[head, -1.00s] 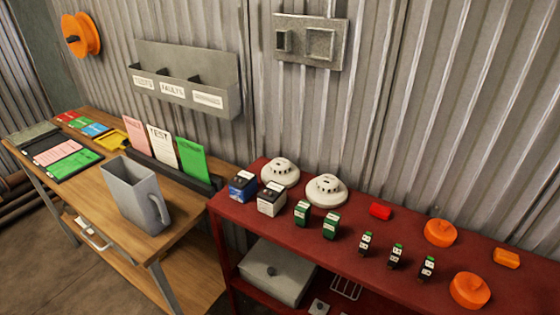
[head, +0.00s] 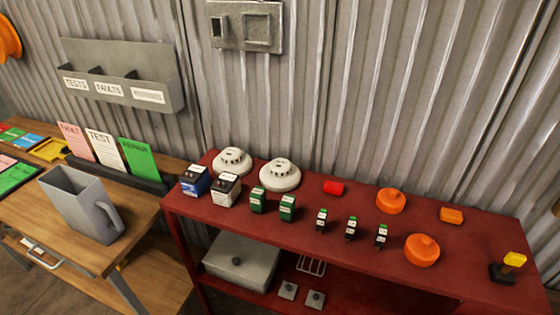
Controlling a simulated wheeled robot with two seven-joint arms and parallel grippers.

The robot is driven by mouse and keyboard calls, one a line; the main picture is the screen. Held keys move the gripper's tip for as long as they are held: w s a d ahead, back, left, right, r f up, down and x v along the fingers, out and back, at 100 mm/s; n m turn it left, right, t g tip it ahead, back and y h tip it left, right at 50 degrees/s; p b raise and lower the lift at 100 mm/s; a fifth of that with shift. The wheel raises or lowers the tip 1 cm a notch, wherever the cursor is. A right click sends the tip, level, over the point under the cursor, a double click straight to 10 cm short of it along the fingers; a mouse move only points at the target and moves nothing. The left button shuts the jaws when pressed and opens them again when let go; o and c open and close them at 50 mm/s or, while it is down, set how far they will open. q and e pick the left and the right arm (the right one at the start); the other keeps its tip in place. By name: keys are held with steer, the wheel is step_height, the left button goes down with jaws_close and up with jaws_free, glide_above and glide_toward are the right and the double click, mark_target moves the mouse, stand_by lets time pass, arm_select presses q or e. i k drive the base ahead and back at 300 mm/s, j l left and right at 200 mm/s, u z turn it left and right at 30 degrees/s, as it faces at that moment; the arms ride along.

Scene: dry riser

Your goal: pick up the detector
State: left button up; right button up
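Two round white detectors sit at the back left of the red shelf unit's top (head: 340,255). The left detector (head: 232,161) stands behind the blue and white box-shaped batteries. The right detector (head: 280,175) stands just right of it, behind two green blocks. Both rest flat, with dark slots around their raised centres. Neither of my grippers shows in the head view.
In front of the detectors stand a blue battery (head: 195,181), a white battery (head: 226,189) and green blocks (head: 287,208). Orange caps (head: 422,250) and a red cylinder (head: 334,187) lie further right. A wooden bench (head: 130,235) with a grey jug (head: 82,204) adjoins left.

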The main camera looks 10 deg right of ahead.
mark_target(280, 175)
steer(key=i+j+z, duration=0.1)
steer(key=j, duration=0.2)
steer(key=i+j, duration=0.15)
steer(key=j, duration=0.2)
steer(key=i+j+z, duration=0.15)
steer(key=j, duration=0.15)
steer(key=j+z, duration=0.1)
steer(key=j, duration=0.2)
